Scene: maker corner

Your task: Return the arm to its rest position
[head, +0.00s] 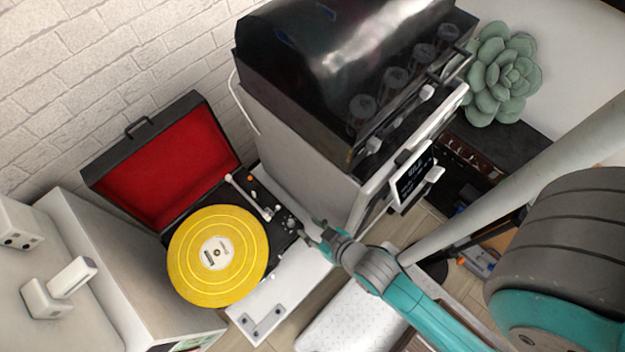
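My arm reaches in from the right side of the head view, with a large grey and teal joint close to the camera and a pale tube behind it. Its teal and grey wrist section runs toward the middle of the picture. My gripper (308,233) is small and dark at the end of it, by the right edge of the record player (283,222). I cannot tell whether its fingers are open or shut, or whether it touches the player. I see nothing clearly held.
The record player has a yellow record (190,250) and a raised red-lined lid (180,165). A grey machine with a black hood (300,70) stands close behind my wrist. A green succulent (503,75) is at the upper right. A white cabinet (100,270) is at the left.

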